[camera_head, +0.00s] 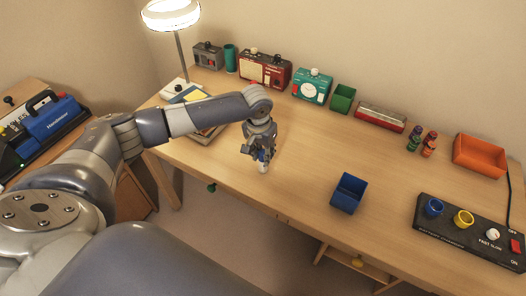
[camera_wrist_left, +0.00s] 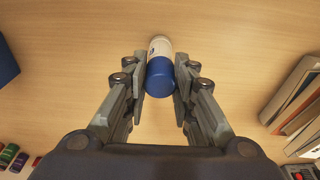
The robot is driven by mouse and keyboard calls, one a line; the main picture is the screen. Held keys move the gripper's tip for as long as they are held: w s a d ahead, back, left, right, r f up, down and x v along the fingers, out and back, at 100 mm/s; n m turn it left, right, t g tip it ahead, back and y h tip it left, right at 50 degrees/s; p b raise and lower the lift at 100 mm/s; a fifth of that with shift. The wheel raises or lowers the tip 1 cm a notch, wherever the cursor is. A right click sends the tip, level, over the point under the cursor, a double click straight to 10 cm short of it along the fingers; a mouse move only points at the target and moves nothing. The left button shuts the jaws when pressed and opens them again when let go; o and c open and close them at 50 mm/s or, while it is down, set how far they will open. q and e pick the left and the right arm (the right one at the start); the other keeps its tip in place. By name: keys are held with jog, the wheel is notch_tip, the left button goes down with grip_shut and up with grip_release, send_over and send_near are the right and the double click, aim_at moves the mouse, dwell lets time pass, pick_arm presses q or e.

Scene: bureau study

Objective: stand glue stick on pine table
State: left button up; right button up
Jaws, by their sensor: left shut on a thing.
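The glue stick, blue and white, is between the fingers of my left gripper (camera_head: 261,150). In the left wrist view the glue stick (camera_wrist_left: 160,72) shows its blue end nearer the camera and its white part farther off. The gripper (camera_wrist_left: 160,85) is shut on it from both sides. In the head view its white lower end is just over the pine table (camera_head: 310,150), near the front edge. I cannot tell whether it touches the wood. My right gripper is not in view.
A blue open box (camera_head: 348,193) stands to the right of the gripper. Books (camera_head: 205,130) lie to its left, by a lamp (camera_head: 172,15). Radios, a green box (camera_head: 342,98) and an orange tray (camera_head: 480,155) line the back. The middle of the table is clear.

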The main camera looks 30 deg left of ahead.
pick_arm(q)
jog(key=o, duration=1)
jog(key=shift+f, duration=0.15)
jog(key=shift+o, duration=0.2)
notch_tip(320, 180, up, 12)
jog(key=s, duration=0.1)
jog(key=shift+s+b, duration=0.35)
jog(key=shift+s, duration=0.05)
